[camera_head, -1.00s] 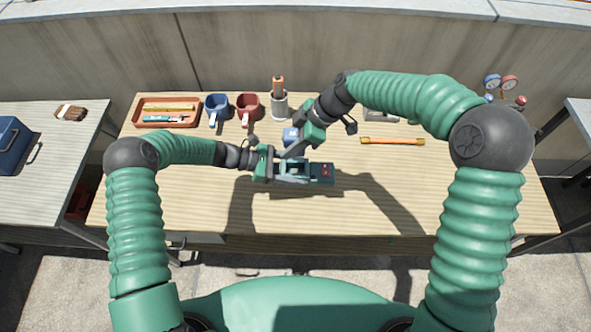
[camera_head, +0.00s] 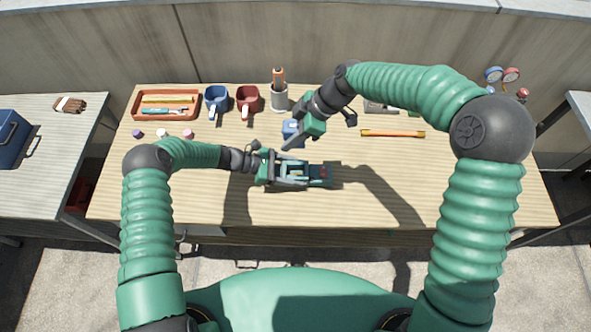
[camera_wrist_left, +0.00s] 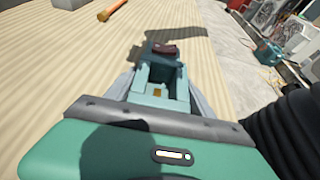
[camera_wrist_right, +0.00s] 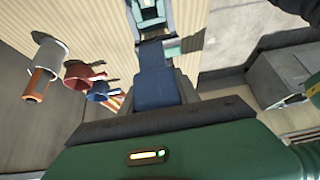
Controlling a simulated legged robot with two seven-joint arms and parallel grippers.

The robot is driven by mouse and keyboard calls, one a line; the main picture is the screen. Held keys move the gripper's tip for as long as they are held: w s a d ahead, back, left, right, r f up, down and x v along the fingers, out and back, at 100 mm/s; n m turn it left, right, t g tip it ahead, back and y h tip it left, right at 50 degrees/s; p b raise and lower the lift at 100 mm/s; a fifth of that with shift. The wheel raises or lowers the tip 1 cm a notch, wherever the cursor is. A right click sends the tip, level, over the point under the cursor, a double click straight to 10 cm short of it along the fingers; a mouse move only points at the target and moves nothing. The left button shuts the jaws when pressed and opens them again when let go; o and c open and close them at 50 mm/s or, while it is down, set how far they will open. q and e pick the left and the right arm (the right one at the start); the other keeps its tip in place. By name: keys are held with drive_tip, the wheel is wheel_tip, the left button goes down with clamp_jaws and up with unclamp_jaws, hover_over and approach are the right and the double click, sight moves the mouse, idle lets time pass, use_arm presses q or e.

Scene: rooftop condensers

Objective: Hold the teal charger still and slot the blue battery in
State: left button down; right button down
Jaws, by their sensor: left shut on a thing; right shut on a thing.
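The teal charger (camera_head: 318,172) lies on the wooden bench. It has an open bay that shows empty in the left wrist view (camera_wrist_left: 158,84). My left gripper (camera_head: 286,171) is shut on the charger from its left end, with a finger along each side. My right gripper (camera_head: 293,142) is shut on the blue battery (camera_wrist_right: 155,88) and holds it above the bench, behind the charger. In the right wrist view the battery points toward the charger (camera_wrist_right: 148,14), and it looks apart from it. In the head view the battery (camera_head: 290,127) is partly hidden by the gripper.
Behind stand an orange tray (camera_head: 190,104) of tools, a blue mug (camera_head: 216,98), a red mug (camera_head: 248,101) and a grey cup (camera_head: 279,97). An orange stick (camera_head: 392,133) lies to the right. The bench front is clear.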

use_arm(q)
drive_tip(key=shift+f, duration=0.3)
drive_tip(key=shift+c, duration=1.4)
unclamp_jaws()
drive_tip(key=c, duration=1.1)
use_arm(e)
approach(290, 162)
drive_tip(key=s+a+f, duration=0.2)
drive_tip(key=a, duration=0.1)
drive_tip(key=s+a+f, duration=0.1)
drive_tip(key=a+f, duration=0.1)
drive_tip(key=shift+a, duration=0.1)
